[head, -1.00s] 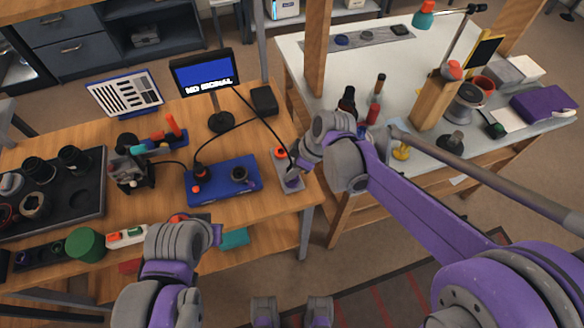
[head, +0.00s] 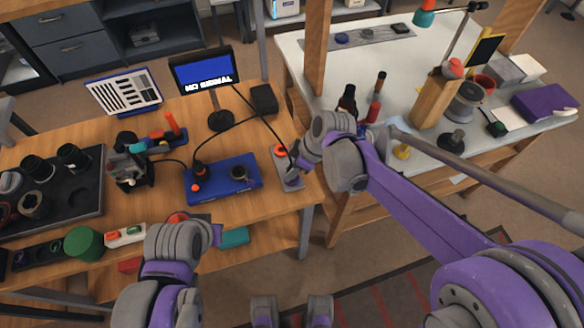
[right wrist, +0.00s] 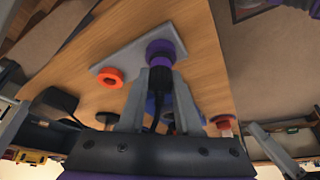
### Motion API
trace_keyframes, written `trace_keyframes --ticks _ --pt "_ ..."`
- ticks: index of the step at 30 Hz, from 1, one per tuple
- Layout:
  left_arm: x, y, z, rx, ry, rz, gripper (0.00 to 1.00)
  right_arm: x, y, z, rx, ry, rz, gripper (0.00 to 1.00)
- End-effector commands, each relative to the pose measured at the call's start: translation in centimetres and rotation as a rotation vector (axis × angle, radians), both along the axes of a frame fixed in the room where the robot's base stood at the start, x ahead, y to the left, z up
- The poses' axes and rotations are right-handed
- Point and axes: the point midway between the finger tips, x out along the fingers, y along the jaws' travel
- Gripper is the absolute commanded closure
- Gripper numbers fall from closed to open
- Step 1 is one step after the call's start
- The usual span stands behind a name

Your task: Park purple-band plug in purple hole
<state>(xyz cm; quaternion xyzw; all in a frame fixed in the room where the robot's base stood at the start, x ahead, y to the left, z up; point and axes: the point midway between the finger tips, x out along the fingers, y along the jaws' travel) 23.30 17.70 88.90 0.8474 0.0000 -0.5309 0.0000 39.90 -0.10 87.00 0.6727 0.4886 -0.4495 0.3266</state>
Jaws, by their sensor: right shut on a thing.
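My right gripper (head: 293,180) is over the near end of a small grey plate (head: 281,169) at the bench's right edge. In the right wrist view, the right gripper (right wrist: 159,80) is shut on a black plug (right wrist: 159,82) with a purple band (right wrist: 158,60). The plug points at a purple ring (right wrist: 168,43) on the grey plate (right wrist: 118,58) and meets it in this view. How deep it sits is hidden. An orange ring (right wrist: 111,77) lies at the plate's other end. My left gripper (head: 217,236) is low at the bench's front edge; its fingers are hidden.
A blue box (head: 222,180) with a black cable stands left of the plate. A monitor (head: 203,72) stands behind it. A black parts tray (head: 95,190) is at the left. A white table (head: 310,60) stands beyond a gap on the right.

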Motion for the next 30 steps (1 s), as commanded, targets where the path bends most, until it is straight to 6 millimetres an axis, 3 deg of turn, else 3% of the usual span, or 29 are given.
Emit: trace_keyframes --ticks 23,24,28,30 --pt "-0.06 0.00 -0.27 0.000 0.001 0.000 1.00 0.01 0.00 -0.34 0.000 0.000 0.000 1.00" --pt "-0.06 0.00 -0.27 0.000 0.001 0.000 1.00 0.01 0.00 -0.34 0.000 0.000 0.000 0.60" --pt "-0.06 0.00 -0.27 0.000 0.001 0.000 1.00 0.01 0.00 -0.34 0.000 0.000 0.000 0.37" --pt "-0.06 0.00 -0.27 0.000 0.001 0.000 1.00 0.00 0.00 -0.34 0.000 0.000 0.000 0.32"
